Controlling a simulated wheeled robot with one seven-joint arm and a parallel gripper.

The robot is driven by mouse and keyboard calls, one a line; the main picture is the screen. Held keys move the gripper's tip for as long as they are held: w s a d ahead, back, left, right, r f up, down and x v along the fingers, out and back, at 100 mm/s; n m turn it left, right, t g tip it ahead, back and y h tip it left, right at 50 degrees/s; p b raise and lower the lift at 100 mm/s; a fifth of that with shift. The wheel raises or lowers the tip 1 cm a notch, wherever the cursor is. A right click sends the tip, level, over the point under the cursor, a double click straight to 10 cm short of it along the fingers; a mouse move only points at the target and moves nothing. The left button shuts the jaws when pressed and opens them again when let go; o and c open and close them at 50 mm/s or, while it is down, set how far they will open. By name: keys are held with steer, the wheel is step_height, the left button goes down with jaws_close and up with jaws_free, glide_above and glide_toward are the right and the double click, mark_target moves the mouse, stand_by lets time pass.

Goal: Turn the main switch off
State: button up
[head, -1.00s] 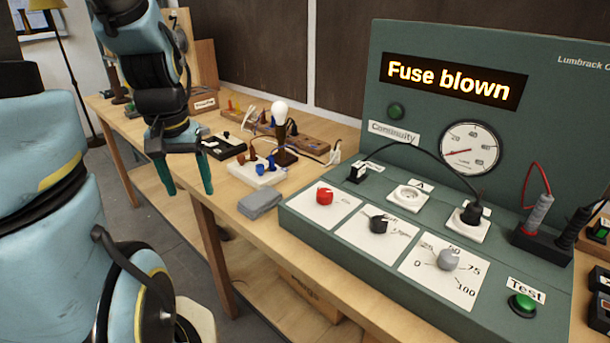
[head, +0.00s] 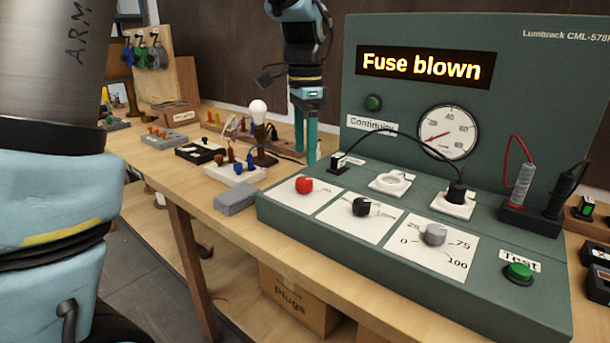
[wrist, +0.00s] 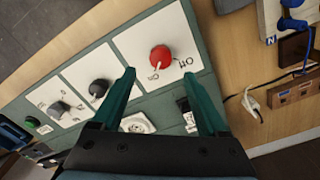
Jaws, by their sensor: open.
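The likely main switch is a red rotary knob (head: 304,185) on a white plate at the left end of the green test bench (head: 300,222). In the wrist view the red knob (wrist: 161,58) lies just beyond and between my fingertips, with On and Off lettering beside it. A pale pointer mark seems to face the lower-left lettering, but it is too small to be sure. My gripper (head: 307,150) is open and empty, pointing down above and behind the knob in the head view. In the wrist view, its green fingers (wrist: 158,76) are spread apart, not touching the knob.
A black knob (head: 362,207) and a grey dial (head: 435,235) stand beside the red knob. A plugged-in cable arches over sockets behind them. The display (head: 420,68) reads "Fuse blown". A grey block (head: 236,200) and a lamp bulb (head: 258,107) stand left of the bench.

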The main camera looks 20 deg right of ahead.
mark_target(305, 179)
step_height(305, 179, down, 7)
steer(key=shift+r+p, duration=0.15)
steer(key=shift+p, duration=0.15)
jaws_close()
stand_by(0.6)
